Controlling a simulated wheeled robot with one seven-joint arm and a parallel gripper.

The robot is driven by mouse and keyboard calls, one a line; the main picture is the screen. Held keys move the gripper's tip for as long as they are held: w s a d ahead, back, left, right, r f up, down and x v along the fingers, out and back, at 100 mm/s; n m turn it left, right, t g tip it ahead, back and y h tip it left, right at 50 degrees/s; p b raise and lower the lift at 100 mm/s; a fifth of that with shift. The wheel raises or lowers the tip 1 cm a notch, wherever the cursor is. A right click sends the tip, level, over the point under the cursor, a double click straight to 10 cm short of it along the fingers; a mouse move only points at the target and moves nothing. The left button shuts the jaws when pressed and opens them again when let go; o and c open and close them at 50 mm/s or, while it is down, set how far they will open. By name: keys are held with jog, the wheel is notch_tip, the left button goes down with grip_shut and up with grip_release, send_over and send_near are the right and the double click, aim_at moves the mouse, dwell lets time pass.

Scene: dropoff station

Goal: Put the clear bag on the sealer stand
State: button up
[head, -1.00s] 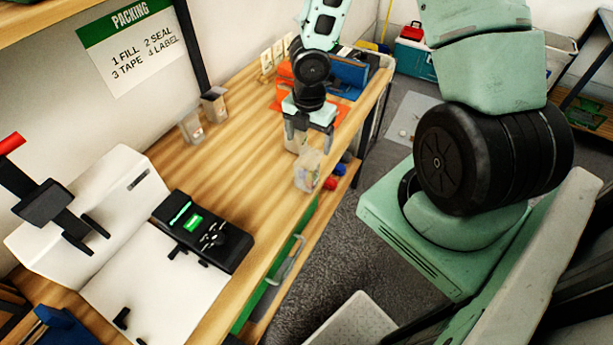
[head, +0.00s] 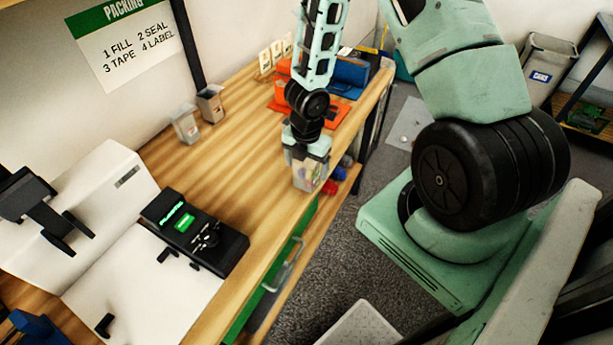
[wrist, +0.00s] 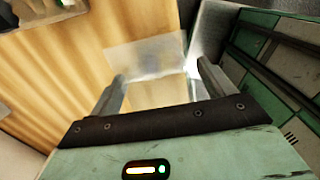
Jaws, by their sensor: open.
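Two small translucent containers (head: 186,126) (head: 210,105) stand by the wall. An orange mat (head: 335,110) with orange and blue items lies at the table's far end. The wooden table (head: 240,160) is clear between the bag and the stand.

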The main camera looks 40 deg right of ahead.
jog(key=c, duration=1.1)
jog(key=shift+r, duration=0.1)
jog(key=shift+c, duration=0.2)
